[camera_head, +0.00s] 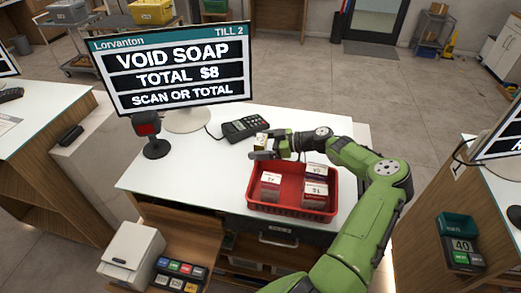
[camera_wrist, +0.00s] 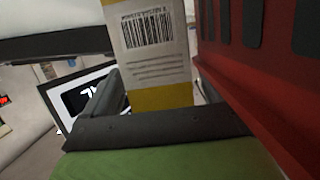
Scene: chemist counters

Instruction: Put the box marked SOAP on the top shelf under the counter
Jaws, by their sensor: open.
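A small yellow and white box (camera_head: 261,143) is on the white counter, behind the red basket. In the wrist view this box (camera_wrist: 152,55) shows a white barcode label above a yellow band. No SOAP mark is readable on it. My gripper (camera_head: 262,146) is open, with its fingers on either side of the box; whether they touch it I cannot tell. The gripper also shows in the wrist view (camera_wrist: 155,105). The counter (camera_head: 180,178) has wooden shelving (camera_head: 238,243) under its near side, partly hidden by the basket and my arm.
The red basket (camera_head: 262,205) holds several small boxes at the counter's near edge, close beside my gripper. A card terminal (camera_head: 245,127), a scanner (camera_head: 150,130) and a till screen (camera_head: 170,70) reading "VOID SOAP" stand behind and left. The counter's left part is clear. A printer (camera_head: 132,250) stands lower left.

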